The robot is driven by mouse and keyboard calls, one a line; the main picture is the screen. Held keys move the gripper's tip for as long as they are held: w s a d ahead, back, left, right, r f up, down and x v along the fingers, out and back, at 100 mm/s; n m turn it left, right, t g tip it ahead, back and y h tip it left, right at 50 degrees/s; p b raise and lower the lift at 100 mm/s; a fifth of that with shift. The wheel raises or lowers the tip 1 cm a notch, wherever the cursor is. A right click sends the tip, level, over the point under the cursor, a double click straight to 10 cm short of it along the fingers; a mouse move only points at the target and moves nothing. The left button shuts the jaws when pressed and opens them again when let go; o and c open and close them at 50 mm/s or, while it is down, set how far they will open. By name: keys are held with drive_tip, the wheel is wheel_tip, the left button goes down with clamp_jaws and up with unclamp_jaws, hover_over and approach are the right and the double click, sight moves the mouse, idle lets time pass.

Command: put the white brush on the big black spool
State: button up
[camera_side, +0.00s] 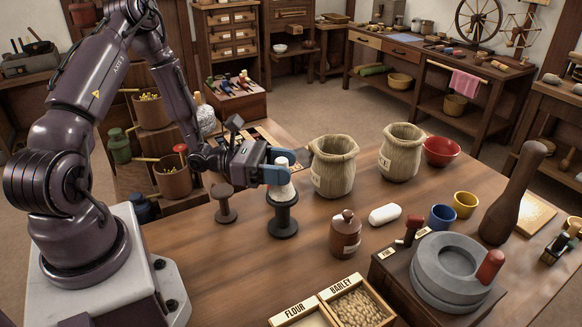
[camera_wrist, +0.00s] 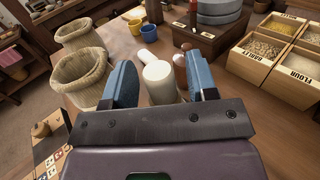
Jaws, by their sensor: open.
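The white brush (camera_side: 283,189) stands upright on top of the big black spool (camera_side: 284,222) in the side view. It appears to rest on the spool's upper disc. My gripper (camera_side: 284,171) is at the brush's upper part, with its blue fingers on either side. In the wrist view the brush (camera_wrist: 160,82) shows as a pale round-topped cylinder between the open fingers of my gripper (camera_wrist: 162,80). A gap shows on each side of it there. The spool is hidden in the wrist view.
A smaller brown spool (camera_side: 225,203) stands left of the black one. A brown lidded jar (camera_side: 345,236) and a white rounded object (camera_side: 384,214) lie to the right. Two sacks (camera_side: 333,165) stand behind. A grey quern (camera_side: 450,270) and grain boxes (camera_side: 357,306) occupy the front right.

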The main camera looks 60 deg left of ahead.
drive_tip(key=v, duration=1)
drive_tip(key=s+d+r+m+g+y, duration=0.2)
drive_tip(key=s+d+r+m+g, duration=0.2)
drive_tip(key=d+r+m+g, duration=0.8)
drive_tip(key=s+r+m+t+y, duration=0.4)
drive_tip(key=r+m+y, duration=0.4)
drive_tip(key=m, duration=0.7)
drive_tip(key=shift+s+m+y, duration=0.4)
drive_tip(key=shift+s+y, duration=0.05)
drive_tip(key=shift+y, duration=0.45)
